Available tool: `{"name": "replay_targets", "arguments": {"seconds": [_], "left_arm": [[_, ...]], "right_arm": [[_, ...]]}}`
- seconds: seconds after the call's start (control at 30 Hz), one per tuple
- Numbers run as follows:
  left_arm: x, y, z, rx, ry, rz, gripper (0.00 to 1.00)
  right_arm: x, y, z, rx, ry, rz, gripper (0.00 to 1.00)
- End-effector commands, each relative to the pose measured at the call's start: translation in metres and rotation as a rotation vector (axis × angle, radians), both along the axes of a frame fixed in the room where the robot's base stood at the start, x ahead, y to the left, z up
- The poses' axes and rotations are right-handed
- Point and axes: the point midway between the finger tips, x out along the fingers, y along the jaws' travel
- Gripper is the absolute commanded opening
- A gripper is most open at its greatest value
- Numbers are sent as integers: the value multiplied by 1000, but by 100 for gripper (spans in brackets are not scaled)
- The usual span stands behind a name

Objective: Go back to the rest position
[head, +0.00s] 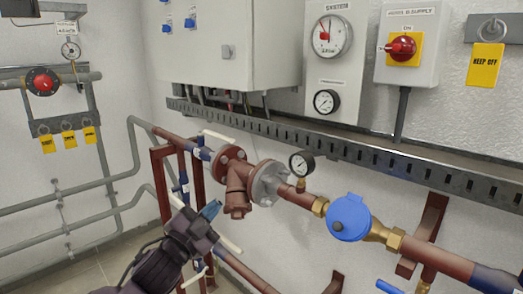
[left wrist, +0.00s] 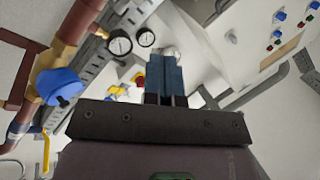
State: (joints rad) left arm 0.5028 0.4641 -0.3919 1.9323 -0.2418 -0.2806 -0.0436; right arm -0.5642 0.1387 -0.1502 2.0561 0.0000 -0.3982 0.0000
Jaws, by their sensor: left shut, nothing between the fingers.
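My left gripper (head: 211,209) comes in from the lower left in the head view, its blue fingertips in front of the reddish-brown pipework. It is shut and empty. In the left wrist view the blue fingers (left wrist: 166,82) stand together beyond the dark gripper body, pointing up in the picture. The fingertips are close to the lower end of the brown strainer (head: 236,190) in the head view; I cannot tell whether they touch it. My right gripper is not in view.
The brown pipe carries a pressure gauge (head: 302,163) and a blue-capped meter (head: 349,217). A red pipe stand (head: 161,180) is behind my left arm. A slotted cable tray (head: 345,150) runs along the wall below the grey cabinet (head: 230,45). Floor shows at lower left.

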Motion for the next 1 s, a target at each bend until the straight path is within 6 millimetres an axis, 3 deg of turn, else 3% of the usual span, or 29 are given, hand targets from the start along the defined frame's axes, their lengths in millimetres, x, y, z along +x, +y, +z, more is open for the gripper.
{"name": "replay_targets", "arguments": {"seconds": [0.1,0.27,0.47,0.67,1.0], "left_arm": [[-18,22,-47,-118,164,43,0],[-48,49,-106,-248,348,107,0],[-99,83,-173,-374,533,202,0],[-160,114,-232,-467,677,311,0],[-285,154,-319,-531,902,520,0]], "right_arm": [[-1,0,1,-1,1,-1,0],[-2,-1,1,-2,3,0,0],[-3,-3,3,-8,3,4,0],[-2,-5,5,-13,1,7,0],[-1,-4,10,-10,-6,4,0]]}}
